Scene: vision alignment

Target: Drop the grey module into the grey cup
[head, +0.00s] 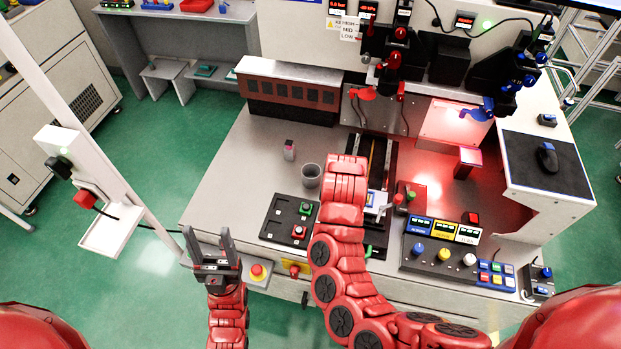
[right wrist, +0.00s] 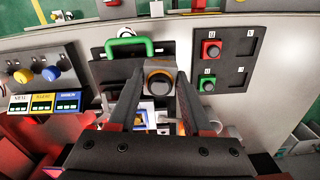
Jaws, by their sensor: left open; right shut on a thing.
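The grey cup (head: 311,175) stands upright on the grey worktop (head: 245,182), just left of my right arm in the head view. In the right wrist view my right gripper (right wrist: 160,76) is shut on the grey module (right wrist: 160,88), which shows a dark round face with an orange ring. My right arm hides this gripper and the module in the head view, so their height over the table cannot be told. My left gripper (head: 208,238) is open and empty, in front of the table's front left edge, well apart from the cup.
A small grey block with a pink top (head: 289,150) stands behind the cup. A black button panel (head: 289,220) lies in front of it, and a control box with coloured knobs (head: 442,255) sits to the right. A linear rail (head: 378,165) and camera stands are close behind my right arm.

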